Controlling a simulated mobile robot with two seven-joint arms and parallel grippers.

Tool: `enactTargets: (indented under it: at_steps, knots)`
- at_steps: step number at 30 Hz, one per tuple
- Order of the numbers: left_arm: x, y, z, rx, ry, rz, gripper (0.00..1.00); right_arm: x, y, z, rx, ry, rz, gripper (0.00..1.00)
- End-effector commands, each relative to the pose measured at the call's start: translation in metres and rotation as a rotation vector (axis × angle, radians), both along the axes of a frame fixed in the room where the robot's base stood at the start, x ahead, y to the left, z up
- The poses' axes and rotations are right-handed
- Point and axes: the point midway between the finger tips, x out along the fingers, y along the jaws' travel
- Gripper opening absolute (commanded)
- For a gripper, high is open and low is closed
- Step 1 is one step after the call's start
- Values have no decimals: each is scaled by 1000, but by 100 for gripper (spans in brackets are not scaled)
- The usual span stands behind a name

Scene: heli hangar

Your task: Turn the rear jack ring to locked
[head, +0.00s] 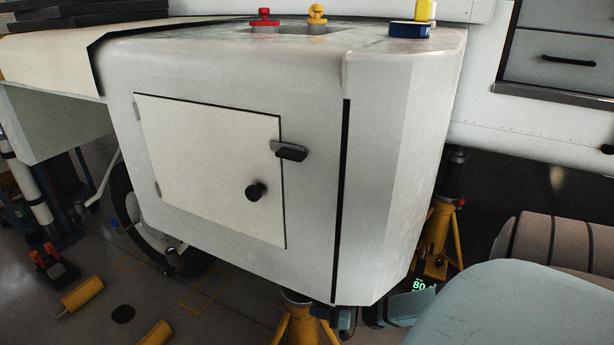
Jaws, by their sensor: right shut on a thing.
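A yellow jack (297,325) stands under the white fuselage box at the bottom centre, its top dark where it meets the underside. A second yellow jack (437,238) with a dark post stands behind the box at the right. My right gripper (346,319) is a small dark shape low in the head view, beside the top of the nearer jack, and is shut on a part there, apparently its ring. The ring's position and any lock mark are hidden or too small to read. My left gripper is out of view.
The white box has a closed hatch (215,165) with a black knob and latch. Red and yellow fittings (290,15) and a blue-and-yellow item (411,27) are on top. Yellow cylinders (82,294) lie on the floor.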

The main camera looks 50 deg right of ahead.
Motion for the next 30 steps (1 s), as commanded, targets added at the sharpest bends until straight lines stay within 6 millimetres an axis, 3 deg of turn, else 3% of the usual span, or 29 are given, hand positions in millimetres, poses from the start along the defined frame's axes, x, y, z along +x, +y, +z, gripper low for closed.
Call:
enactTargets:
  at_steps: [16,17,19,30]
  knots:
    - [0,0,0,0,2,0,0,-3,-6,0,-4,0,16,0]
    - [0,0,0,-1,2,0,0,-3,-6,0,-4,0,15,38]
    - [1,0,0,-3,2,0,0,-3,-6,0,-3,1,16,54]
    - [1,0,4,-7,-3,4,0,-7,-7,0,-2,1,16,56]
